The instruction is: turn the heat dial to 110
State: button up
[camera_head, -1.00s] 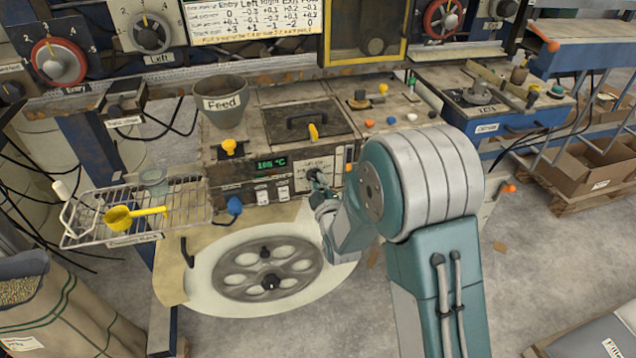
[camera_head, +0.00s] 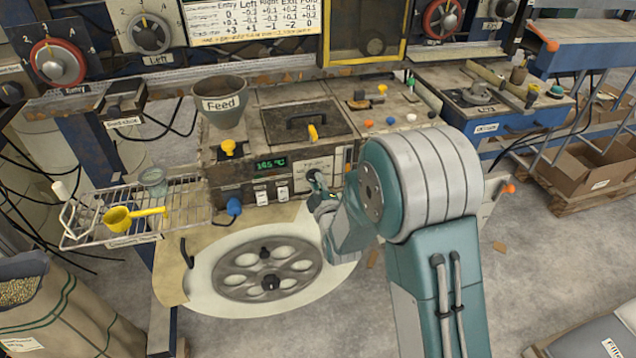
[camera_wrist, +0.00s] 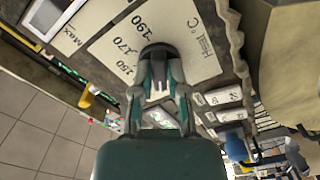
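The heat dial is a dark knob on a pale scale plate on the front of the machine. It shows in the wrist view (camera_wrist: 158,50) and, partly covered by my gripper, in the head view (camera_head: 313,176). The green display (camera_head: 271,164) appears to read 165 °C. The dial's pointer cannot be made out.
A wire rack (camera_head: 185,205) with a yellow scoop (camera_head: 117,218) stands at the left. A Feed hopper (camera_head: 222,118) is above.

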jog(key=shift+o, duration=1.4)
jog(key=shift+a+f, duration=0.1)
jog(key=shift+a, duration=0.15)
jog(key=v, duration=1.2)
